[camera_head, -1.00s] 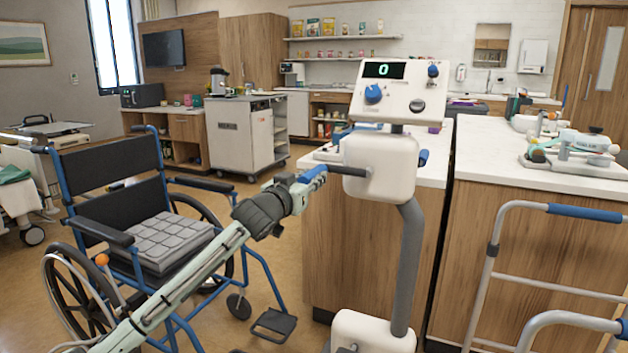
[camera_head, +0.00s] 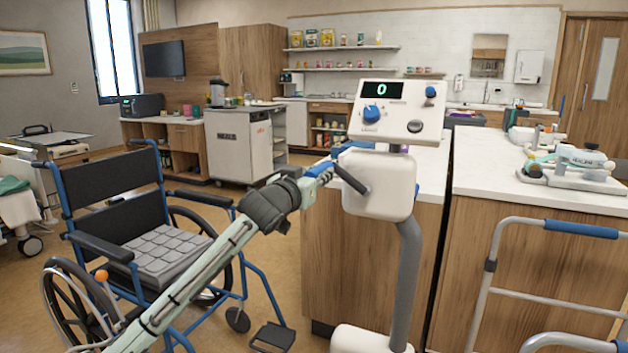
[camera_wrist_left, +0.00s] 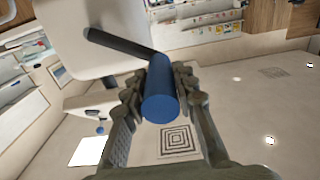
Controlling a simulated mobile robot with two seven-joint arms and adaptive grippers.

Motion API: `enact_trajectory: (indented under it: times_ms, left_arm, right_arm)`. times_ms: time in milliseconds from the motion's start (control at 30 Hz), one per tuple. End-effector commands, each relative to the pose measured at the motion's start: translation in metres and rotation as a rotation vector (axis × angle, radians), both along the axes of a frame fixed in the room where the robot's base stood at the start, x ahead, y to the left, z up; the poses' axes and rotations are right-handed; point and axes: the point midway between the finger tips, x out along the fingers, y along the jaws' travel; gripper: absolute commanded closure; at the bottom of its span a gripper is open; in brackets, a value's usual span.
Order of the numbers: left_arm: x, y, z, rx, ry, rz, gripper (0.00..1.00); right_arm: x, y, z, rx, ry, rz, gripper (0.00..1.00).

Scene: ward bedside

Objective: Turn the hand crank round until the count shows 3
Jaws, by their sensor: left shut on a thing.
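The hand crank's white housing (camera_head: 378,185) stands on a grey post under a tilted panel. The panel's count display (camera_head: 381,90) shows 0. The dark crank arm (camera_head: 350,179) points up and left from the housing's hub to a blue grip (camera_head: 318,168). My left gripper (camera_head: 312,174) is shut on this grip, left of the housing. In the left wrist view the blue grip (camera_wrist_left: 160,92) lies between both fingers, with the dark crank arm (camera_wrist_left: 120,43) behind it. My right gripper is not in view.
A wheelchair (camera_head: 130,210) stands at the left, near my left arm. A wooden counter (camera_head: 375,270) is behind the crank post. A walker frame (camera_head: 490,265) stands at the right. Blue and black knobs sit on the panel.

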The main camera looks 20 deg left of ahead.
Motion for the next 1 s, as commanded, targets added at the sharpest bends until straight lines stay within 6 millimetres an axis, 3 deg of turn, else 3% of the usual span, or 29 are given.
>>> enact_trajectory:
  times_ms: [33, 200, 533, 800, 1000]
  left_arm:
    - [-0.001, -0.012, 0.010, -0.004, -0.006, -0.011, 1.00]
    - [-0.001, -0.025, 0.025, -0.002, -0.004, -0.010, 1.00]
    - [-0.001, -0.027, 0.027, -0.001, -0.002, -0.008, 1.00]
    - [-0.003, -0.066, 0.043, -0.003, -0.002, -0.012, 1.00]
    - [-0.003, -0.072, 0.045, 0.000, 0.001, -0.008, 1.00]
  right_arm:
    - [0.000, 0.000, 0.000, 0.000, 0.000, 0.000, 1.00]
    - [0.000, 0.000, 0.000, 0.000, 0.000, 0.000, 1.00]
    - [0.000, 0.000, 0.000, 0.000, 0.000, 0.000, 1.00]
    - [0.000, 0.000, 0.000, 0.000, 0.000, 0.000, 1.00]
    - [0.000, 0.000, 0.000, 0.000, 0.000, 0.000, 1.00]
